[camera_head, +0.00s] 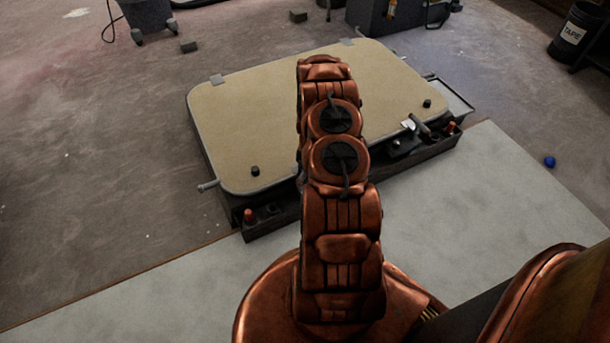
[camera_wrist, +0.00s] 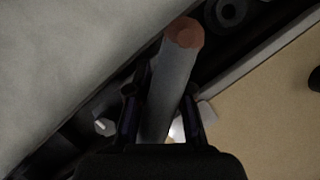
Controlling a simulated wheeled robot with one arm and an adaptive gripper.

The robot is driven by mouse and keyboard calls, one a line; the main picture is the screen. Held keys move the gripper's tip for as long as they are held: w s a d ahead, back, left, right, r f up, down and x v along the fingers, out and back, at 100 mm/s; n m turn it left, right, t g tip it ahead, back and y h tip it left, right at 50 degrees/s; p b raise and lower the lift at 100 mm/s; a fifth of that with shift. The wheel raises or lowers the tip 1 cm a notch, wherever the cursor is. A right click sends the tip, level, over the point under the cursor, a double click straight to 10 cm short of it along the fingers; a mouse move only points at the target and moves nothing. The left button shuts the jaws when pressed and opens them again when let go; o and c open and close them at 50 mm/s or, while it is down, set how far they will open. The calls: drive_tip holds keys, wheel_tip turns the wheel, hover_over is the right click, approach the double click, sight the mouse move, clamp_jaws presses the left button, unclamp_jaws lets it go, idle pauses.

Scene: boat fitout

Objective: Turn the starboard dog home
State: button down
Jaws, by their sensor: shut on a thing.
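In the wrist view my gripper (camera_wrist: 162,112) is shut on a grey rod-like dog handle (camera_wrist: 172,80) with a reddish-brown end (camera_wrist: 184,32). A finger presses on each side of the handle. The cream hatch lid (camera_head: 240,125) with a grey rim lies flat and also fills the right of the wrist view (camera_wrist: 270,115). A grey lever (camera_head: 419,126) shows at its near right corner, and a light pin (camera_head: 208,185) at its left edge. I cannot tell how far the held dog is turned.
A dark frame (camera_head: 285,219) runs along the lid's near edge, with orange-red posts left (camera_head: 249,215) and right (camera_head: 452,127). Black knobs (camera_head: 255,171) (camera_head: 427,104) stand on the lid. A pale floor panel (camera_head: 500,190) is mostly clear; a blue ball (camera_head: 549,162) lies right.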

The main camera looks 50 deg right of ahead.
drive_tip(key=n+h+p, duration=0.1)
drive_tip(key=n, duration=0.2)
drive_tip(key=n+g+h+p, duration=0.1)
drive_tip(key=n+p, duration=0.1)
drive_tip(key=n, duration=0.1)
drive_tip(key=shift+s+d+r, duration=0.1)
drive_tip(key=shift+s+d, duration=0.05)
drive_tip(key=shift+d, duration=0.05)
drive_tip(key=n, duration=0.2)
drive_tip(key=n+h+p, duration=0.1)
drive_tip(key=n, duration=0.1)
drive_tip(key=n+h+p, duration=0.1)
drive_tip(key=shift+d+n+g, duration=0.3)
drive_tip(key=shift+n+g, duration=0.1)
drive_tip(key=c, duration=1)
unclamp_jaws()
drive_tip(key=shift+c, duration=0.2)
drive_tip(key=v, duration=1.1)
drive_tip(key=shift+r, duration=0.35)
